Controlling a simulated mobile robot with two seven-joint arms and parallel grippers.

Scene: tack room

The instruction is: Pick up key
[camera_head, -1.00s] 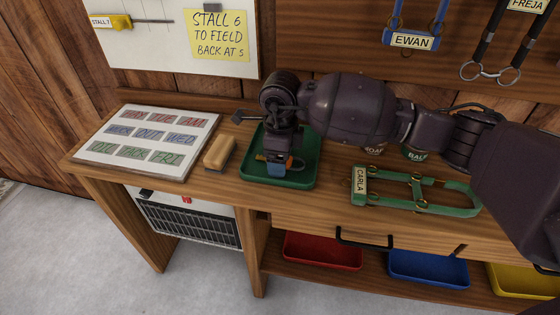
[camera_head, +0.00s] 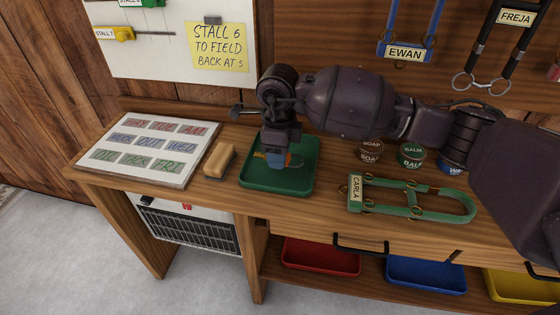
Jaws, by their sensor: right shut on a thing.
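My right gripper (camera_head: 276,163) points down over the green tray (camera_head: 277,185) on the wooden bench. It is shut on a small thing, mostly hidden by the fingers. A yellow bit of the key (camera_head: 260,155) shows just left of the fingers, and an orange-brown bit shows at their right side. The rest of the key is hidden, and I cannot tell its full shape. The gripper looks to be slightly above the tray floor. My left gripper is not in view.
A wooden brush (camera_head: 219,160) lies left of the tray, beside a white lettered board (camera_head: 150,148). Right of the tray are a green halter (camera_head: 410,203) tagged CARLA and several tins (camera_head: 411,155). Red (camera_head: 320,258), blue and yellow bins sit on the shelf below.

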